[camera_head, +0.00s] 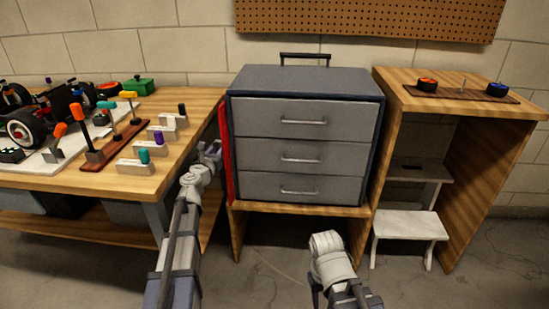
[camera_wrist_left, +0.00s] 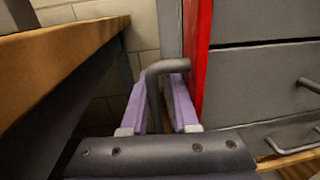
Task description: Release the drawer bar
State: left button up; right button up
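The red drawer bar (camera_head: 226,150) stands upright along the left front edge of the grey tool chest (camera_head: 305,80). It also shows in the left wrist view (camera_wrist_left: 197,50), with a dark bent handle (camera_wrist_left: 158,90) sticking out from it to the left. My left gripper (camera_head: 212,150) is at the bar's left side. In the left wrist view its two purple fingers (camera_wrist_left: 158,105) stand apart, one on each side of the handle. The handle's lower end is hidden behind the gripper body. My right arm is low in front of the chest; its fingers do not show.
Three drawers with handles (camera_head: 303,122) are shut. A wooden workbench (camera_head: 205,105) with a car and tools stands close on the left of my left gripper. A wooden shelf unit (camera_head: 400,90) and a white step stool (camera_head: 410,225) are on the right.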

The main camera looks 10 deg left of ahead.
pick_arm(q)
jog(key=s+d+n+y, duration=0.1)
jog(key=s+n+y, duration=0.15)
jog(key=s, duration=0.65)
jog(key=s+d+r+m+g+h+p, duration=0.2)
jog(key=d+m+h+p, duration=0.1)
jog(key=d+m+p, duration=0.2)
jog(key=s+d+r+m+g+h+p, duration=0.2)
jog(key=d+m+p, duration=0.4)
jog(key=d+m, duration=0.4)
jog(key=s+d+r+m+g+h+p, duration=0.2)
jog(key=d+m+g+h+p, duration=0.2)
jog(key=m, duration=0.9)
jog(key=shift+d+r+p, duration=0.35)
jog(key=shift+d+p, duration=0.6)
jog(key=shift+d, duration=1.3)
jog(key=shift+a, duration=0.1)
